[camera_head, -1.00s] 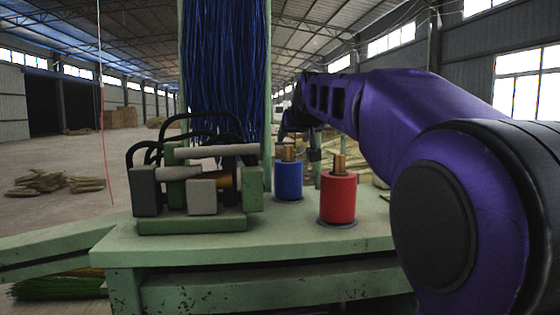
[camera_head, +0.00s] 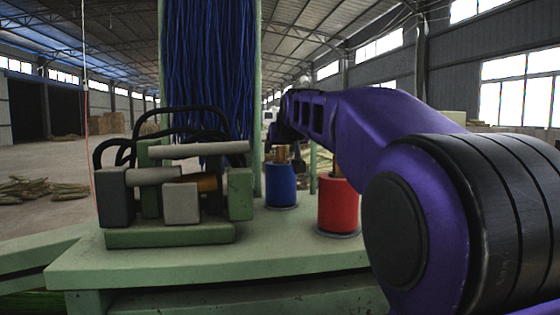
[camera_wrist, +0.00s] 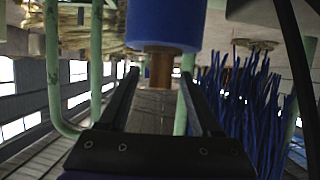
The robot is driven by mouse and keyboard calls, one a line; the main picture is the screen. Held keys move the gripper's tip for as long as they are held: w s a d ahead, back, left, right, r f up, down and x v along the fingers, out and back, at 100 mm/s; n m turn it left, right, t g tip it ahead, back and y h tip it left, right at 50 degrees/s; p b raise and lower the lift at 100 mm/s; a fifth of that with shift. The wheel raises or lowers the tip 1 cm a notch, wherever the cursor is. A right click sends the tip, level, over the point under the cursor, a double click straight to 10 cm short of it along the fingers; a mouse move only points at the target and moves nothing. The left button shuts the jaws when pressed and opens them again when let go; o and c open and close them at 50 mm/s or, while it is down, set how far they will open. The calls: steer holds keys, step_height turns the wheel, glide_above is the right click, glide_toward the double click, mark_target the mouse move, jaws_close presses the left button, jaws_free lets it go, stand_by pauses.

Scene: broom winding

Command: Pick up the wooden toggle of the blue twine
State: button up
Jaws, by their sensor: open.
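The blue twine spool (camera_head: 281,185) stands upright on the green bench, left of the red spool. Its brown wooden toggle (camera_head: 282,154) rises above it, partly hidden by my gripper (camera_head: 276,143). In the wrist view the blue spool (camera_wrist: 162,24) is at the top, with the brown toggle (camera_wrist: 161,68) pointing down the picture. There my gripper (camera_wrist: 160,74) is open, with one finger on each side of the toggle in the picture. A gap shows on both sides, and I see no contact.
The red twine spool (camera_head: 338,205) stands just right of the blue one. A clamp-like device with black cables (camera_head: 170,234) sits to the left on the green bench (camera_head: 210,263). Blue strands (camera_head: 210,80) hang on a green frame behind. The bench front is clear.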

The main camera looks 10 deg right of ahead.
steer(key=shift+s, duration=0.1)
jaws_close()
